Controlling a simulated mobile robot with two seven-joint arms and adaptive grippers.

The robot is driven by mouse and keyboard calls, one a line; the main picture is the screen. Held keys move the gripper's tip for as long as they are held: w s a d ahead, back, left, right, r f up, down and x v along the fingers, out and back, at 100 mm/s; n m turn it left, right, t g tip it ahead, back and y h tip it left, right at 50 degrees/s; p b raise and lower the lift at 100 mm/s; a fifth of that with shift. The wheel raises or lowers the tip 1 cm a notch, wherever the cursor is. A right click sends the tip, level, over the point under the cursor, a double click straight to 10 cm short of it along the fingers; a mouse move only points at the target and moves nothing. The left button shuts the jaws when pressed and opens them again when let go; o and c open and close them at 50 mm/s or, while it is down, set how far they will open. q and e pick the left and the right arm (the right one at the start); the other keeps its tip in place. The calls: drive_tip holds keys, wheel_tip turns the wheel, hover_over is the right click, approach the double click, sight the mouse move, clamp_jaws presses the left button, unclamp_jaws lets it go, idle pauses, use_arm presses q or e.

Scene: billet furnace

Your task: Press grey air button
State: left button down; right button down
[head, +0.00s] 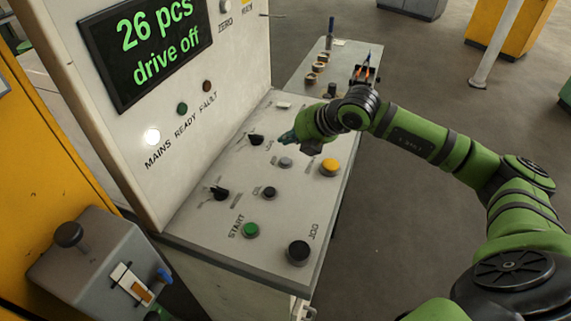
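The small grey button (285,162) sits on the sloping panel, left of a larger yellow button (330,167). My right arm comes in from the right. Its end, with the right gripper (289,138), is over the panel just above the grey button in the picture. A gap shows between them, and I see no contact. The gripper is small and partly covered by the green wrist, so its finger opening is unclear. Lettering near the grey button is too small to read. My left gripper is not in view.
The panel (190,240) also has a green START button (251,230), a black JOG button (298,252) and black selector knobs. The upright display (150,45) reads "26 pcs drive off". A side shelf with small parts lies behind my wrist. Open floor lies to the right.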

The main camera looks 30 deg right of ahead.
sight(288, 162)
drive_tip(key=shift+f+b, duration=1.4)
drive_tip(key=shift+f, duration=0.6)
drive_tip(key=shift+f+b, duration=0.4)
drive_tip(key=shift+b, duration=0.2)
drive_tip(key=shift+f+b, duration=0.45)
drive_tip(key=shift+b, duration=0.05)
drive_tip(key=shift+r, duration=0.1)
idle(0.5)
drive_tip(key=shift+r+p, duration=0.4)
drive_tip(key=shift+r, duration=0.4)
